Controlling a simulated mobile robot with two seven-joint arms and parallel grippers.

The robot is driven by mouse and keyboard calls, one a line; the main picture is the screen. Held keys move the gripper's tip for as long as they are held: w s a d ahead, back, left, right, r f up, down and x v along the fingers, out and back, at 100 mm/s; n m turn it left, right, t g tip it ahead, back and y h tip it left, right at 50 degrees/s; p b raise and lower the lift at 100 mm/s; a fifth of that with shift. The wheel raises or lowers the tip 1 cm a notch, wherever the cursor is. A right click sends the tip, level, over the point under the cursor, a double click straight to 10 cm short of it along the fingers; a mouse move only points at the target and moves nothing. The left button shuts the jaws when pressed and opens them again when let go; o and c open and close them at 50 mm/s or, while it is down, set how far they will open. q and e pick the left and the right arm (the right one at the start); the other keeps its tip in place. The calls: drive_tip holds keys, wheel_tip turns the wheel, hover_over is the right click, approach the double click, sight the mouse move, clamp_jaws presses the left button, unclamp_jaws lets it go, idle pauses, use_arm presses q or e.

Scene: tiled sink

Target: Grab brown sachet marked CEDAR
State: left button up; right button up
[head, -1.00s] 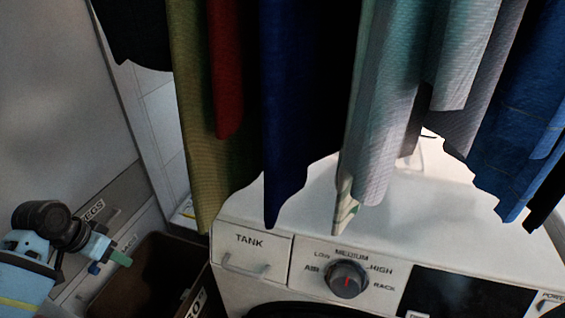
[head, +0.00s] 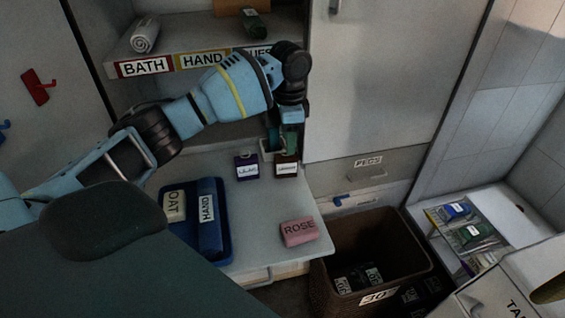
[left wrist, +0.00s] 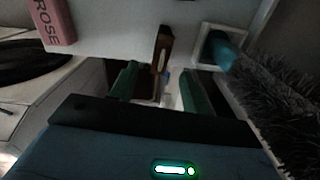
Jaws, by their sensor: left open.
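The brown sachet (head: 287,167) stands on the white counter at its back right, beside a purple sachet (head: 246,168) marked LILAC. The brown sachet has a white label whose word is too small to read surely. My left gripper (head: 284,143) points down right at the brown sachet and hides its top. In the left wrist view the green fingers (left wrist: 160,88) are open. The brown sachet (left wrist: 164,42) shows upright between and beyond them, edge-on; I cannot tell whether they touch it. My right gripper is not in view.
A pink ROSE block (head: 299,232) lies at the counter's front right. A blue tray (head: 226,255) holds an OAT block and a blue HAND roll. A brown basket (head: 325,270) stands below right. A grey bristly brush (left wrist: 275,100) is close right in the wrist view.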

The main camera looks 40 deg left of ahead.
sight(286, 155)
use_arm(q)
drive_tip(key=shift+s+a+f, duration=0.1)
drive_tip(key=shift+f, duration=1.8)
drive_tip(key=shift+s+a+f, duration=0.1)
drive_tip(key=shift+f, duration=1.8)
clamp_jaws()
drive_tip(key=shift+r, duration=0.15)
